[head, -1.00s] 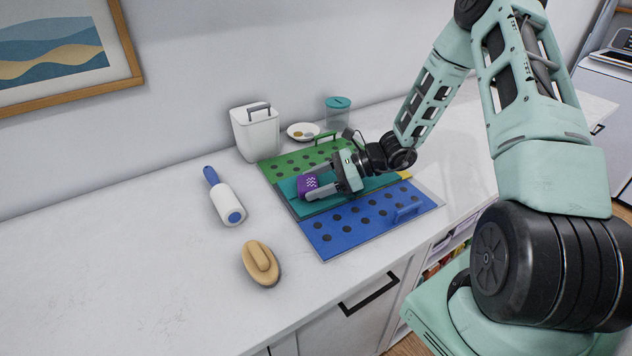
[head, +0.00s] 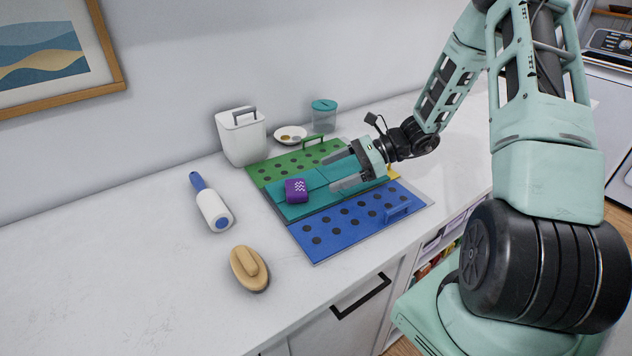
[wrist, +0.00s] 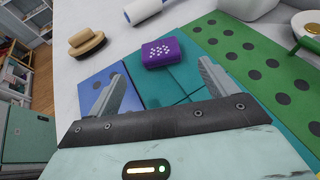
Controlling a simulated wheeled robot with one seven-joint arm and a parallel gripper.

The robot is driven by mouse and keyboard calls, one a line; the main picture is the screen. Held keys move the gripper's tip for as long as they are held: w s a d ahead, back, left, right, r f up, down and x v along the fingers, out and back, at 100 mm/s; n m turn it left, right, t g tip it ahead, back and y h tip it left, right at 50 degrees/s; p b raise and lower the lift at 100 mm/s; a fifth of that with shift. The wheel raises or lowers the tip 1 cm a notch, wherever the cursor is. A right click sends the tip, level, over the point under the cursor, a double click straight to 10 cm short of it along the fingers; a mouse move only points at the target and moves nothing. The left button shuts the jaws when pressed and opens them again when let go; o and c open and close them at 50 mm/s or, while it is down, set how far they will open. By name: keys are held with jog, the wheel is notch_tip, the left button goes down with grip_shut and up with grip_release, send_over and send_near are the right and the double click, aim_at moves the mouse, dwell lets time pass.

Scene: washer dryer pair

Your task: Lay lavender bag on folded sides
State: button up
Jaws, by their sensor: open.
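The purple lavender bag (head: 297,190) with a white pattern lies on the teal middle panel (head: 293,212), near its left end. It also shows in the wrist view (wrist: 174,51), beyond the fingertips. The teal panel lies between a green dotted panel (head: 268,177) and a blue dotted panel (head: 340,240). I cannot tell clearly which parts are the folded sides. My gripper (head: 342,169) is open and empty, to the right of the bag and apart from it; its fingers also show in the wrist view (wrist: 165,83).
A white bin (head: 243,140), a small dish (head: 290,134) and a lidded jar (head: 324,117) stand behind the panels. A lint roller (head: 211,204) and a wooden brush (head: 249,267) lie to the left. The counter's left part is clear.

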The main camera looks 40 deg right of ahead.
jog(key=v, duration=0.3)
jog(key=shift+s, duration=0.1)
jog(key=s+a+r+n+g+h, duration=0.1)
jog(key=s+a+r+n+g, duration=0.1)
jog(key=a+n+g, duration=0.3)
jog(key=s+a+r+n+g, duration=0.1)
jog(key=a+n, duration=0.2)
jog(key=a, duration=0.5)
jog(key=s+a+r+n+h, duration=0.2)
jog(key=s+a+n+h, duration=0.3)
jog(key=s+a+n, duration=0.3)
jog(key=s+a+r+n+h, duration=0.3)
jog(key=s+a+n+h, duration=0.2)
jog(key=s+a+n, duration=0.3)
jog(key=s+n, duration=0.4)
jog(key=n, duration=0.3)
jog(key=shift+r, duration=0.2)
